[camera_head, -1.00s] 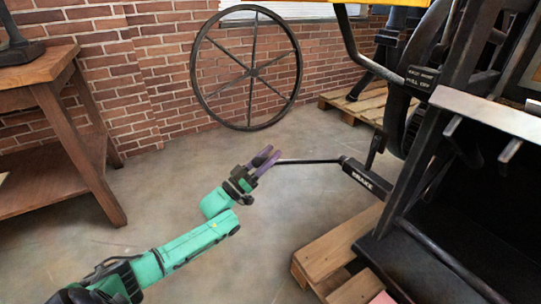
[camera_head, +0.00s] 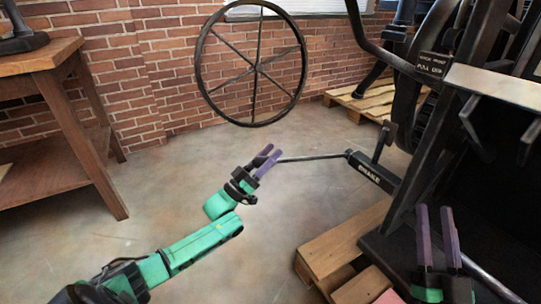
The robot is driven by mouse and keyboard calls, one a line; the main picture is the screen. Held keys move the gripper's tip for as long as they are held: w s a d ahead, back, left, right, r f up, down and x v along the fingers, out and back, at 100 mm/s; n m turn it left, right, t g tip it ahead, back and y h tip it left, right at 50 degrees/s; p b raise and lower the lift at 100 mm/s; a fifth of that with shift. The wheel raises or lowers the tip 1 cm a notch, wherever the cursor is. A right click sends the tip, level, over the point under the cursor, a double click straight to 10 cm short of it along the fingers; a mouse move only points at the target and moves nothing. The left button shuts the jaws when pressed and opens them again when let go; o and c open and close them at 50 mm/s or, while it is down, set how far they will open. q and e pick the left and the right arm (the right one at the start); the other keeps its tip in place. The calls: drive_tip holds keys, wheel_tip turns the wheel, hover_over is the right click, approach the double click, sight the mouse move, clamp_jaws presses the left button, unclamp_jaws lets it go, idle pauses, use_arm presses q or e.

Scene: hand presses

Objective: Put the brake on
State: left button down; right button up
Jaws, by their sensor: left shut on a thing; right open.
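The brake lever is a thin dark rod (camera_head: 312,157) that runs roughly level to a black block lettered BRAKE (camera_head: 373,173) at the left side of the press (camera_head: 450,130). My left gripper (camera_head: 271,160), with purple fingers on a green arm, is shut on the rod's free left end. The fingers hide the tip of the rod. My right gripper (camera_head: 436,212) is open and empty at the lower right, fingers pointing up, in front of the press's dark base. It is apart from the lever.
A wooden pallet (camera_head: 345,243) lies under the press's front left. A wooden table (camera_head: 58,62) stands at left. A spoked wheel (camera_head: 258,68) leans on the brick wall (camera_head: 150,60). Another pallet (camera_head: 368,104) is behind. The floor (camera_head: 200,160) around my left gripper is clear.

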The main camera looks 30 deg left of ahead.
use_arm(q)
drive_tip(key=shift+f, duration=0.45)
use_arm(e)
drive_tip(key=r, duration=0.1)
drive_tip(key=r+t, duration=0.1)
drive_tip(key=r, duration=0.1)
drive_tip(key=shift+s+d+r+y, duration=0.3)
drive_tip(key=shift+r, duration=0.05)
use_arm(q)
drive_tip(key=shift+s, duration=0.1)
drive_tip(key=c, duration=0.7)
unclamp_jaws()
drive_tip(key=shift+f, duration=0.1)
drive_tip(key=shift+o, duration=1.3)
drive_tip(key=shift+a, duration=0.1)
use_arm(e)
drive_tip(key=shift+a+n, duration=0.1)
drive_tip(key=shift+n, duration=0.2)
